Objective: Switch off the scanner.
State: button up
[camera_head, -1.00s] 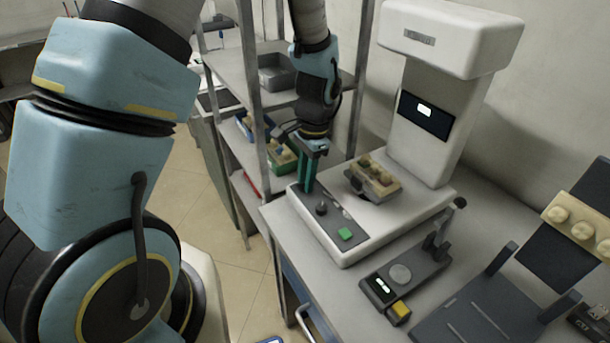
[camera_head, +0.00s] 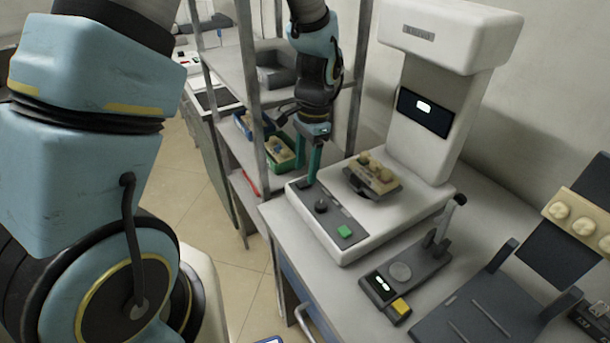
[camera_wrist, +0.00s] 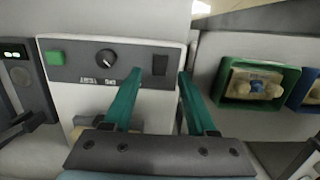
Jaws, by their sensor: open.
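The scanner (camera_head: 400,222) is a white machine with a tall column, an overhanging head and a lit dark display (camera_head: 425,113). Its grey front panel carries a green button (camera_head: 344,231), a black knob (camera_head: 321,205) and, at the end near my gripper, a black switch. In the wrist view the switch (camera_wrist: 160,65) lies between my fingertips, with the knob (camera_wrist: 106,58) and green button (camera_wrist: 54,58) to its left. My gripper (camera_head: 307,170) is open and empty over that end of the panel. I cannot tell whether a fingertip touches the panel.
A cream block with round pieces (camera_head: 372,178) sits on the scanner's stage. A small device with a lever (camera_head: 400,272) stands in front. A shelf rack post (camera_head: 251,90) and a green bin (camera_head: 280,155) are close to my arm.

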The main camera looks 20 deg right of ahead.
notch_tip(320, 180, up, 8)
jog(key=d+b, duration=0.1)
jog(key=shift+f, duration=0.1)
dwell(0.5)
